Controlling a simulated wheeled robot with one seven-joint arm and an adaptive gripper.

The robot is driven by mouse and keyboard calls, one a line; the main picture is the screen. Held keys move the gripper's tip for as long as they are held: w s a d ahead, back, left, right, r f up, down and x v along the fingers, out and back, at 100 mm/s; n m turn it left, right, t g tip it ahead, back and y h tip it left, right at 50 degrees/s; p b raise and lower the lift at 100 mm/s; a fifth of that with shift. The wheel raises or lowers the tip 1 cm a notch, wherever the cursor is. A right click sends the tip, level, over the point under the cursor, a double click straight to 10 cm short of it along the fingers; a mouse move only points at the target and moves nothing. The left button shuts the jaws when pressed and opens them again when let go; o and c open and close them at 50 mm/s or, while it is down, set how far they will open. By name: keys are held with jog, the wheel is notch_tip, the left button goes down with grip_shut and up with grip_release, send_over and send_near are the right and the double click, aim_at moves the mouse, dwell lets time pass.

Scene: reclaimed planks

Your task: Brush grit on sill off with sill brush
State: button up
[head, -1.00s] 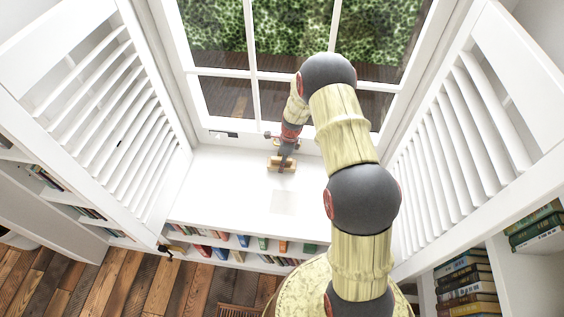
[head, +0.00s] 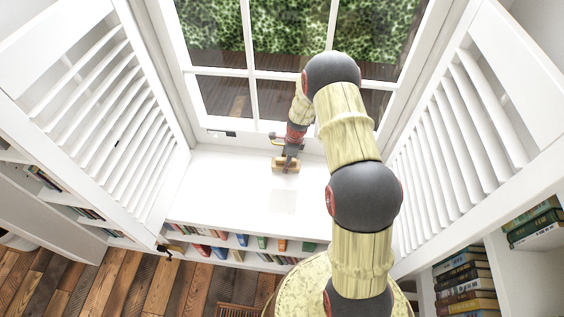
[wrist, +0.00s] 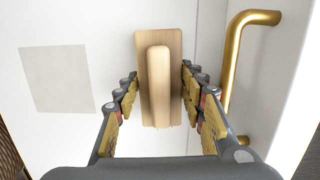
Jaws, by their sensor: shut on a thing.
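The sill brush (wrist: 158,60) is a light wooden block with a raised wooden grip along its middle. In the wrist view it lies between the two fingers of my gripper (wrist: 159,84), which is shut on it. In the head view the brush (head: 280,168) is at the back of the white sill (head: 230,185), near the window frame, under my gripper (head: 289,159). Its bristles are hidden. A faint grey square patch (head: 284,201) lies on the sill in front of the brush; it also shows left of the brush in the wrist view (wrist: 55,78). I cannot make out separate grains of grit.
A brass handle (wrist: 238,55) stands close to the right of my gripper in the wrist view. Louvred white shutters flank the sill on the left (head: 85,105) and right (head: 450,130). The sill's left part is clear.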

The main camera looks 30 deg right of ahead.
aim_at(308, 171)
jog(key=shift+s+d+f, duration=0.1)
jog(key=shift+s+d, duration=0.55)
jog(key=shift+d, duration=0.3)
jog(key=shift+s+d, duration=0.7)
jog(key=shift+d, duration=0.3)
jog(key=shift+s+d+f, duration=0.1)
jog(key=shift+s+d, duration=0.55)
jog(key=shift+d, duration=0.3)
jog(key=shift+s+d+r+p, duration=0.1)
jog(key=shift+s+d+p, duration=0.1)
jog(key=shift+s+d, duration=0.35)
jog(key=shift+s+d+r+p, duration=0.1)
jog(key=shift+s+d+p, duration=0.15)
jog(key=shift+d, duration=0.45)
jog(key=shift+w+a+f, duration=0.1)
jog(key=shift+w+a, duration=0.35)
jog(key=shift+a, duration=0.25)
jog(key=shift+w+a+f, duration=0.1)
jog(key=shift+w+a, duration=0.3)
jog(key=shift+a, duration=0.3)
